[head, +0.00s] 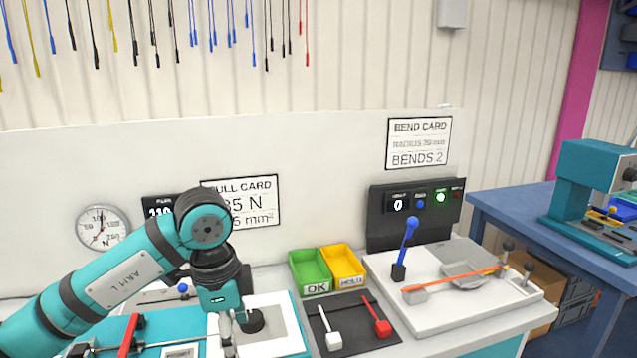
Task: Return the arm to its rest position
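My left gripper (230,340) points down over the left part of the bench, in front of a white plate (279,325). A round black piece (252,320) stands on the plate, close beside the fingers. The fingers are small and partly cut by the bottom edge, so I cannot tell their opening or whether they hold anything. My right gripper is not in view.
Green (310,272) and yellow (343,266) bins stand right of the arm, behind a black mat (352,336) with white- and red-ended pieces. A bending fixture (450,318) with a blue-knobbed lever (409,240) is farther right. A gauge (102,228) and cards are on the back panel.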

